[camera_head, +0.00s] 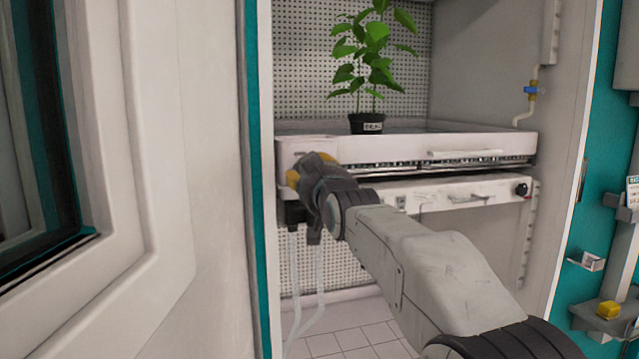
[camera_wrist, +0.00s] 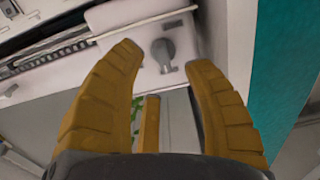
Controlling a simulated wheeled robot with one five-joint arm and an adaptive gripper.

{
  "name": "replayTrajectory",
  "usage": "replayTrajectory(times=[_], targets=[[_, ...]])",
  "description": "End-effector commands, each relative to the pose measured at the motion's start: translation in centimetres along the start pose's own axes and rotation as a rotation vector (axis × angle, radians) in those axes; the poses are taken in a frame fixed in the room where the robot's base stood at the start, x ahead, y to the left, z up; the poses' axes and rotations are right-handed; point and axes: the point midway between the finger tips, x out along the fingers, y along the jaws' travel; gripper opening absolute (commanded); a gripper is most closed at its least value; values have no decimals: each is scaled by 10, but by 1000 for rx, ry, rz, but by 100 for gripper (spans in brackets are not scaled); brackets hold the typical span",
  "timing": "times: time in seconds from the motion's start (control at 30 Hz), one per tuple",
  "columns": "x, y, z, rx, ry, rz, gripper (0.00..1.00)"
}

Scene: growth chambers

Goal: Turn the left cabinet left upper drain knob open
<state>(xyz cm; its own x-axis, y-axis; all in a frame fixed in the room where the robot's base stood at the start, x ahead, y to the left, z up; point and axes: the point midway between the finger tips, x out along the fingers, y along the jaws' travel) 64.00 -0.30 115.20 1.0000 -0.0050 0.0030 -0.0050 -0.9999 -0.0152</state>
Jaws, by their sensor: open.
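The left upper drain knob (camera_wrist: 163,52) is a grey round knob with a short lever, on a pale panel in the wrist view. In that view it shows between the tips of my gripper (camera_wrist: 165,60), ahead of them. The yellow fingers are spread and hold nothing. Whether any finger touches the knob I cannot tell. In the head view my gripper (camera_head: 305,174) is at the left front corner of the tray shelf (camera_head: 480,146), and the knob is hidden behind it.
A potted plant (camera_head: 367,123) stands on the shelf. A black knob (camera_head: 521,189) is at the right of the lower panel. An open white door (camera_head: 200,200) stands close on the left. Clear tubes (camera_head: 295,270) hang below my gripper.

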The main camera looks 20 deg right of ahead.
Motion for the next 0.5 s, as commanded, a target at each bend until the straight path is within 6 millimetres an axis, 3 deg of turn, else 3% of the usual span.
replayTrajectory(times=[0.2, 0.5], targets=[[-35, 0, -1, 0, 2, 1, 46], [-64, 1, -1, 0, 2, 1, 46]])
